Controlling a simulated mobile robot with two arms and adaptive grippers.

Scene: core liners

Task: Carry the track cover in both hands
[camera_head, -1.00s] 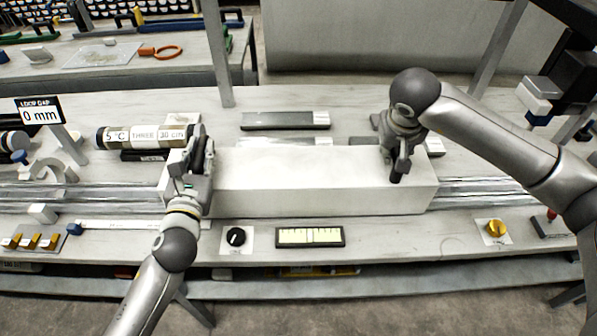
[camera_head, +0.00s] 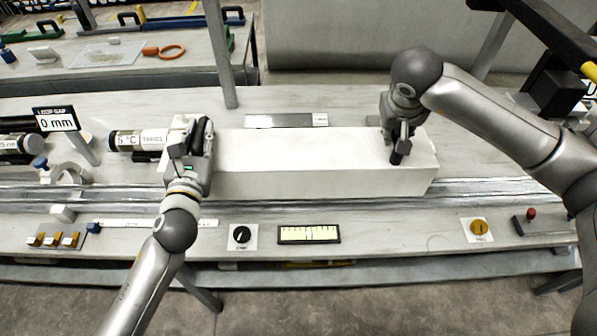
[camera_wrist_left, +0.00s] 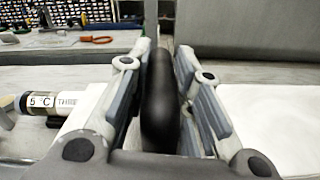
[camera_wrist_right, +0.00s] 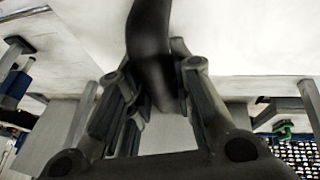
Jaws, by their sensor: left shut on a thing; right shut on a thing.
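The track cover (camera_head: 300,165) is a long white box lying level across the middle of the head view. It has a dark handle near each end. My left gripper (camera_head: 189,152) is shut on the left handle, which stands between its fingers in the left wrist view (camera_wrist_left: 160,100). My right gripper (camera_head: 398,140) is shut on the right handle, seen between its fingers in the right wrist view (camera_wrist_right: 150,55). The metal track (camera_head: 330,203) shows along the front of the cover, which seems raised above it. The exact height cannot be told.
A black knob (camera_head: 242,235), a scale (camera_head: 309,234) and a yellow knob (camera_head: 479,228) line the bench front. An upright post (camera_head: 218,60) rises behind.

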